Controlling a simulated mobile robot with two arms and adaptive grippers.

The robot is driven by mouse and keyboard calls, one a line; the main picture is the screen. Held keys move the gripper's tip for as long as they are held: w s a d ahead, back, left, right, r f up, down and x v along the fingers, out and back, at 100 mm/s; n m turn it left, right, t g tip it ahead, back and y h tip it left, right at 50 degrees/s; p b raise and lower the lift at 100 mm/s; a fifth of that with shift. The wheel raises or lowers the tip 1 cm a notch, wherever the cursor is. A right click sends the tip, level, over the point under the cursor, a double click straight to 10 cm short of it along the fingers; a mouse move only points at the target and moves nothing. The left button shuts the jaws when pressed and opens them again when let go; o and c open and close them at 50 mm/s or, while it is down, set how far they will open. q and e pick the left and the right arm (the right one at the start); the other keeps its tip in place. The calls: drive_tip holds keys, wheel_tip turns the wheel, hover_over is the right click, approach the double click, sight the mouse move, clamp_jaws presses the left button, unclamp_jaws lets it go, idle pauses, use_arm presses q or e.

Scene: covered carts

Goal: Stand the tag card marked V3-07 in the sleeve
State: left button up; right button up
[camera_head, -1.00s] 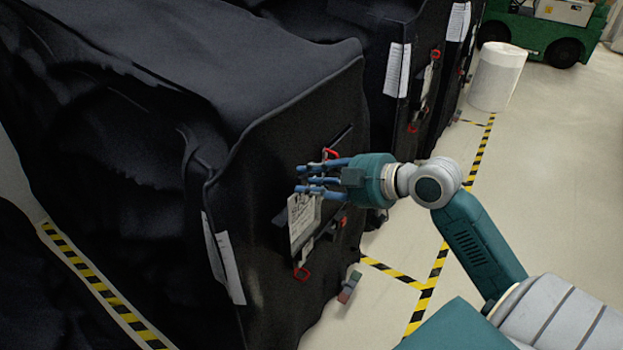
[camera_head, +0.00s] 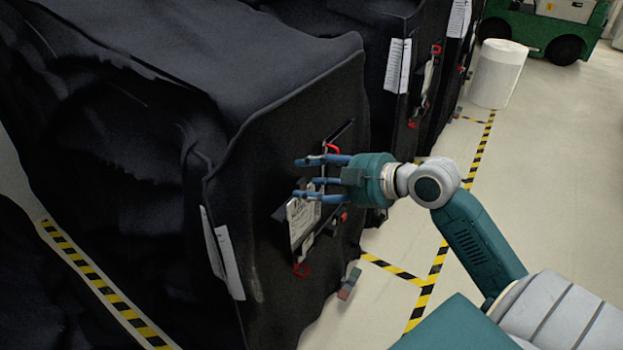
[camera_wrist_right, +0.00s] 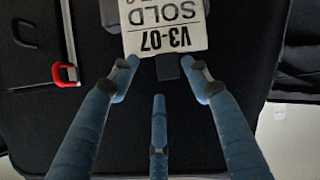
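The white tag card (camera_head: 303,218) marked V3-07 and SOLD stands against the end of the nearest black-covered cart. In the right wrist view the card (camera_wrist_right: 165,38) appears upside down, with its marked edge towards my fingers. The dark sleeve (camera_head: 281,214) is at the card, mostly covered by it; how deep the card sits in it I cannot tell. My right gripper (camera_head: 297,178) is open beside the card's upper edge. Its fingers (camera_wrist_right: 160,75) are spread apart and do not clamp the card. My left gripper is out of view.
Red clips (camera_head: 301,270) (camera_wrist_right: 66,74) hang on the cart's end near the card. White sheets (camera_head: 222,255) hang at its near corner. Other covered carts (camera_head: 390,20) and a white roll (camera_head: 498,74) stand farther back.

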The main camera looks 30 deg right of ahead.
drive_tip(key=shift+s, duration=0.1)
drive_tip(key=v, duration=1.2)
